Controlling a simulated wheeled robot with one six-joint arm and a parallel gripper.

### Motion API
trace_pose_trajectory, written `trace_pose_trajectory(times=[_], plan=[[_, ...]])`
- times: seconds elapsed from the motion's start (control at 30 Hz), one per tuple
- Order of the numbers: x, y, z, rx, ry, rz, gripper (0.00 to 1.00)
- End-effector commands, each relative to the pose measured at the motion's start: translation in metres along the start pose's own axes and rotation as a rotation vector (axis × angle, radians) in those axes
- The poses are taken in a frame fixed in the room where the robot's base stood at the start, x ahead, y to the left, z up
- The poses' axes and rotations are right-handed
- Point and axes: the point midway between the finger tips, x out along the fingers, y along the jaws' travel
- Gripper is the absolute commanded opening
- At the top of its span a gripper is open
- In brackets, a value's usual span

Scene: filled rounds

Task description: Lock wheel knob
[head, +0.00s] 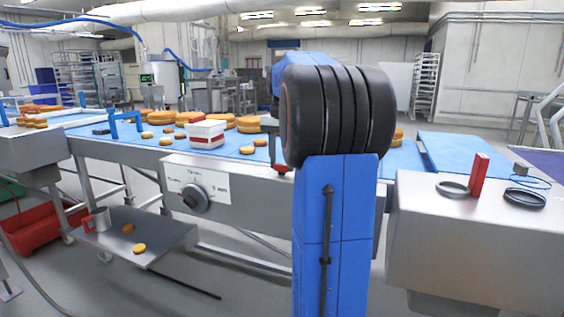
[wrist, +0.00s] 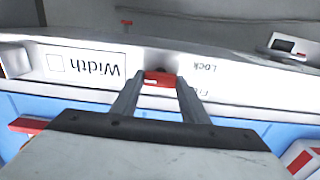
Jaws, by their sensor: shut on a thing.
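In the wrist view, my gripper (wrist: 158,82) reaches down to the machine's front rail, its two grey fingers closed on a small red knob (wrist: 158,76). The knob sits between an upside-down "Width" label (wrist: 85,68) and upside-down lettering that includes "Lock" (wrist: 204,68). A dark part shows just beyond the knob. In the head view, my black and blue arm hides most of the gripper; a red part (head: 283,168) shows at the conveyor's edge, left of the arm. A dark round dial (head: 195,198) sits on a white scale plate further left. The knob's exact turn cannot be told.
A red-and-white box (head: 207,134) and several orange-brown rounds (head: 248,123) stand on the blue belt behind the rail. A steel housing (head: 490,235) with an upright red block (head: 479,175) is to the right. A low tray (head: 135,235) sits below left.

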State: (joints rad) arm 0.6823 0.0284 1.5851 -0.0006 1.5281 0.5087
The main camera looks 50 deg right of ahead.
Motion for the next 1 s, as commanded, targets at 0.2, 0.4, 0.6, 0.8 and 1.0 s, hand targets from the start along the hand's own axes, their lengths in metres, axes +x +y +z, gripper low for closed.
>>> trace_pose_trajectory(times=[0.2, 0.4, 0.6, 0.8, 1.0], plan=[[-0.001, 0.0, 0.0, 0.004, 0.002, -0.002, 0.18], [-0.001, 0.0, 0.0, 0.004, 0.001, -0.002, 0.48], [0.0, 0.0, 0.0, 0.003, 0.0, -0.001, 0.59], [-0.002, 0.0, 0.0, 0.003, 0.001, -0.001, 0.59], [-0.024, -0.001, -0.001, 0.003, 0.003, -0.002, 0.59]])
